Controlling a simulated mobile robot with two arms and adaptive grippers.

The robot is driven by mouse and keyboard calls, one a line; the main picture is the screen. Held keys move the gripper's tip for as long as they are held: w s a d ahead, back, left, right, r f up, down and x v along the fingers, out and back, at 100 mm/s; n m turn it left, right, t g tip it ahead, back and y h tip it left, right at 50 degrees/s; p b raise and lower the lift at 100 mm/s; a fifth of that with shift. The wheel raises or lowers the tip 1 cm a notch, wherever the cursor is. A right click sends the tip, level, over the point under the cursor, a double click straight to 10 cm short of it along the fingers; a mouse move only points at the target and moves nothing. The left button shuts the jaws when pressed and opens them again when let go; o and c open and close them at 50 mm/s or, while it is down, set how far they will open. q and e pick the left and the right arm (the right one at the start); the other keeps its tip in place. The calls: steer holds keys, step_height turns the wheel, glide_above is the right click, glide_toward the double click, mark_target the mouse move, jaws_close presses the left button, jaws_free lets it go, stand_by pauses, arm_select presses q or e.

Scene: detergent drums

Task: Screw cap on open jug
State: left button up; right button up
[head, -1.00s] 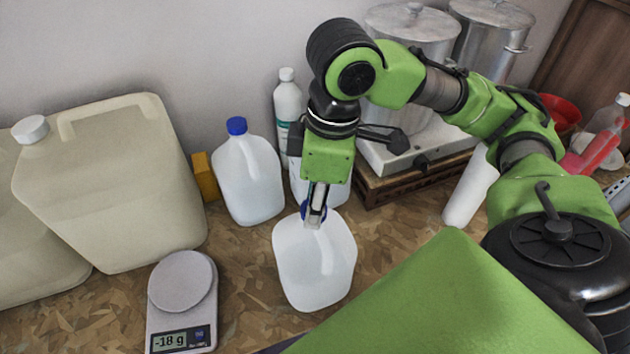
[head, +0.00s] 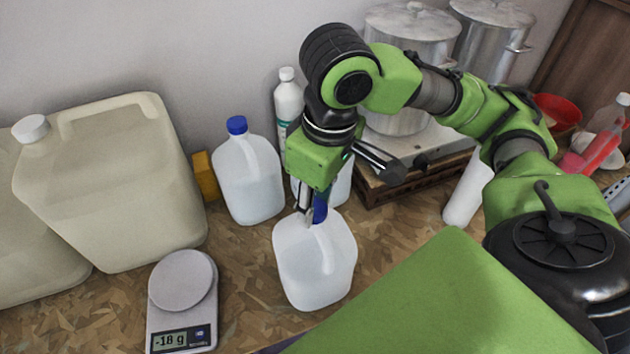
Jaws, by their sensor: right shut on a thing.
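The open jug (head: 315,268) is white and translucent and stands upright on the brown patterned worktop, in the middle of the head view. My right gripper (head: 311,208) points down at the jug's top and is shut on a blue cap (head: 320,207). The cap shows as a narrow blue patch by the fingers. The fingers and cap hide the jug's mouth, so I cannot tell whether the cap touches the neck. My left gripper is not in view.
A blue-capped jug (head: 248,180) stands behind left, and another jug (head: 342,185) is partly hidden behind my gripper. A scale (head: 182,285) reading -18 g is at front left. Large beige canisters (head: 110,185) fill the left. A white bottle (head: 288,100) stands by the wall.

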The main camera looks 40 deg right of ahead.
steer(key=m, duration=0.4)
steer(key=shift+a+f+h, duration=0.1)
steer(key=shift+h, duration=0.2)
steer(key=o, duration=1.2)
steer(key=shift+o, duration=0.2)
steer(key=o, duration=0.4)
steer(key=shift+r, duration=4.1)
